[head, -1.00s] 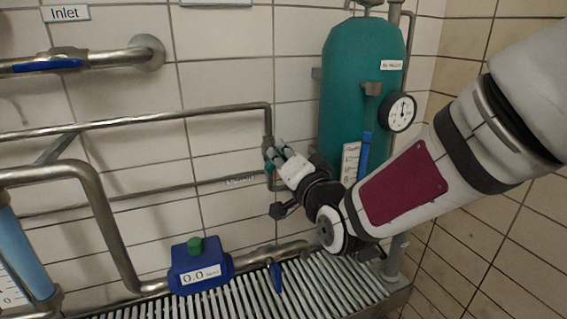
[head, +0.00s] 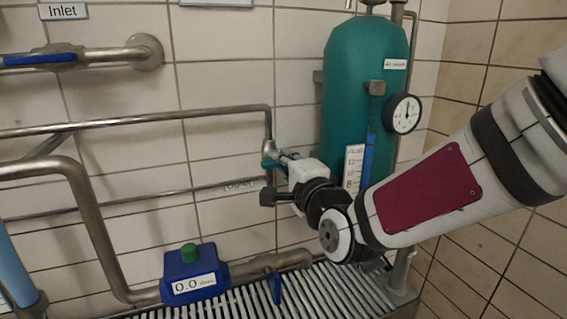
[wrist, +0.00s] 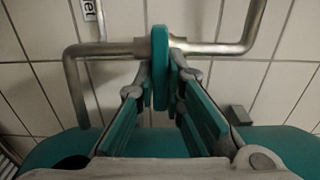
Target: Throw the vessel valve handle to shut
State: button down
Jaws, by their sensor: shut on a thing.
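The vessel valve handle (head: 268,161) is a small teal lever on the thin steel pipe just left of the green vessel (head: 345,95). In the wrist view the handle (wrist: 160,68) stands upright in the picture, across the pipe (wrist: 215,48). My gripper (head: 281,159) reaches it from the right, below the pipe's upper bend. In the wrist view, my gripper's (wrist: 160,88) teal-padded fingers are on either side of the handle, shut on its near end. The valve body is mostly hidden behind the handle and the fingers.
A pressure gauge (head: 403,114) and a blue level gauge (head: 369,155) sit on the vessel, close to my arm. The tiled wall is close behind the pipe.

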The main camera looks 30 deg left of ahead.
jog(key=shift+f, duration=0.1)
dwell(0.4)
jog(key=c, duration=1.7)
grip_release()
jog(key=v, duration=1.2)
